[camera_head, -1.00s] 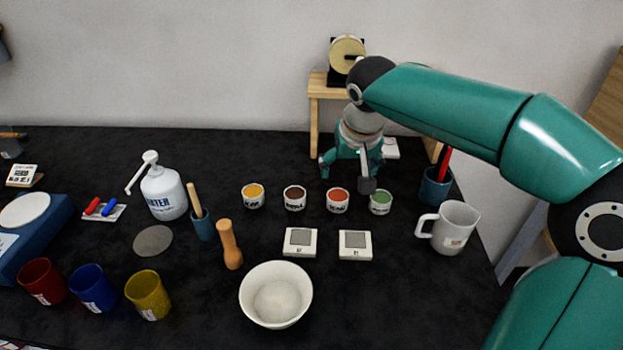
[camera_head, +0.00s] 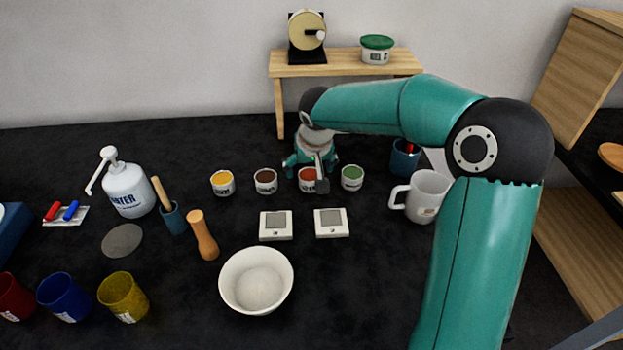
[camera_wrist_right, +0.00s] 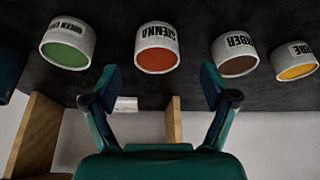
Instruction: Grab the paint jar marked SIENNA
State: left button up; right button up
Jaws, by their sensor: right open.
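The SIENNA jar (camera_head: 307,182) is a small white pot of red-orange paint, third from the left in a row of jars. In the right wrist view the jar (camera_wrist_right: 157,50) shows its label upside down. My right gripper (camera_head: 312,172) is just behind this jar, open and empty. In the right wrist view its fingers (camera_wrist_right: 161,80) are spread, with the jar ahead of the gap and not visibly touched. An arm link partly covers the gripper in the head view. My left gripper is not in view.
A green jar (camera_head: 352,177) stands close to the right, a brown jar (camera_head: 265,181) and a yellow jar (camera_head: 222,183) to the left. A white mug (camera_head: 427,192) is further right. A wooden shelf (camera_head: 345,62) stands behind. Two white square devices lie in front.

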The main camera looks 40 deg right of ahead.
aim_at(309, 174)
jog(key=x, duration=0.5)
jog(key=shift+d+r+p, duration=0.1)
jog(key=shift+d+p, duration=0.1)
jog(key=shift+p, duration=0.15)
jog(key=c, duration=1.4)
jog(key=shift+o, duration=0.2)
jog(key=shift+r, duration=0.15)
